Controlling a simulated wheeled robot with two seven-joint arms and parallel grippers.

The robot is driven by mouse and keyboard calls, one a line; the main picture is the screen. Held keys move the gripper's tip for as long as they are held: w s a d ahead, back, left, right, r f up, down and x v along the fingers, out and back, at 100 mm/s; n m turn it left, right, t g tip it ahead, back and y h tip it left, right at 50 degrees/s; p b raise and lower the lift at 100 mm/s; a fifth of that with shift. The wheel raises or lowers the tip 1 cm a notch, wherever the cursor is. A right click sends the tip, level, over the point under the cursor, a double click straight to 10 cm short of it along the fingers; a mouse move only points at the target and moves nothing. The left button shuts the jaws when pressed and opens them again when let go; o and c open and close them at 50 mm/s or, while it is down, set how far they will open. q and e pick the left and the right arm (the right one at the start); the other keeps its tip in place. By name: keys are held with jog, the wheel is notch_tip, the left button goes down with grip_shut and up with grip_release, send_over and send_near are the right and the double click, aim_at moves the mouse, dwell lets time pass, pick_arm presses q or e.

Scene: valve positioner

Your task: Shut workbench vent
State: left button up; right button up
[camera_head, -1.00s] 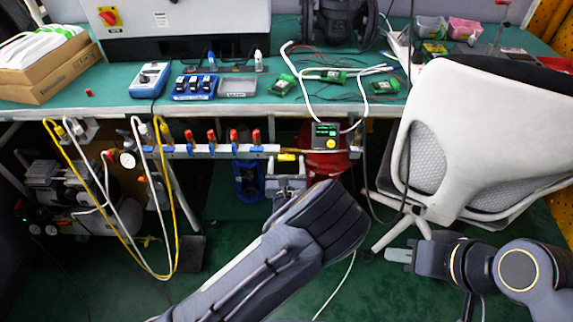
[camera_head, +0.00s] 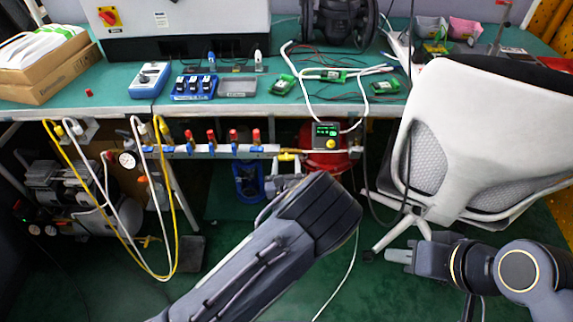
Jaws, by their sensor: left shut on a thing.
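A grey manifold rail (camera_head: 264,149) runs under the front edge of the workbench. It carries several small valves with red tops and blue levers. At its right end is a yellow lever (camera_head: 289,156), seen just left of a small gauge box with a green display (camera_head: 326,130). My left gripper (camera_head: 288,168) reaches up from below and is shut at the yellow lever; its forearm hides most of the fingers, so the exact contact is hard to see. My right gripper (camera_head: 398,256) is low, beside the chair base, away from the rail; its finger gap is unclear.
A white office chair (camera_head: 480,130) stands at the right, close to my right arm. A red round vessel (camera_head: 325,160) sits behind the gauge. Yellow and white hoses (camera_head: 175,225) hang at the left by a compressor (camera_head: 60,190). The green bench top (camera_head: 115,85) holds small devices and cables.

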pick_arm(q)
jog(key=shift+f+n+b, duration=0.1)
jog(key=shift+n+b, duration=8.4)
jog(key=shift+b, duration=2.45)
jog(key=o, duration=1)
jog(key=shift+s, duration=0.1)
jog(key=s+p, duration=0.1)
jog(key=s, duration=0.6)
jog(key=shift+s, duration=0.4)
